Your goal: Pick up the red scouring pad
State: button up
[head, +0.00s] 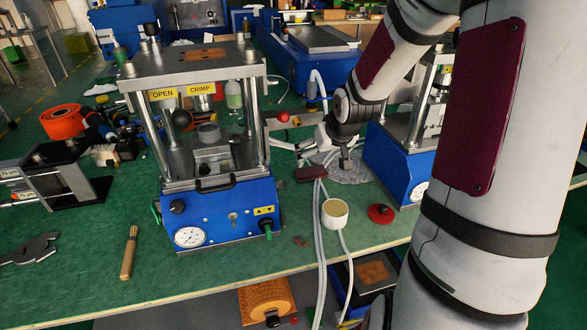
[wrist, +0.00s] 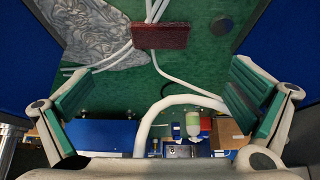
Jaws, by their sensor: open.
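The red scouring pad (head: 311,174) is a small dark red block on the green bench, right of the blue press. In the wrist view the pad (wrist: 160,36) lies near the top centre, with pale hoses running up to its edges from several sides; it appears to lie over them. My gripper (wrist: 160,90) is open and empty, its two green-padded fingers wide apart, with the pad beyond the fingertips and roughly centred between them. In the head view my gripper (head: 323,153) hangs just above and behind the pad, partly hidden by its own wrist.
A grey crumpled cloth (head: 349,168) lies beside the pad. A white round cup-like thing (head: 335,213) and a red disc with a dark knob (head: 381,213) stand nearer the bench edge. The blue crimping press (head: 226,212) stands left, another blue machine (head: 397,160) right.

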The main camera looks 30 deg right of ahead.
jog(key=b, duration=0.3)
send_near(311, 171)
jog(key=x, duration=0.3)
jog(key=shift+s+a+f, duration=0.1)
jog(key=shift+s, duration=0.1)
jog(key=shift+b+x, duration=1.2)
jog(key=shift+x, duration=1.7)
jog(key=shift+w, duration=0.15)
jog(key=c, duration=0.8)
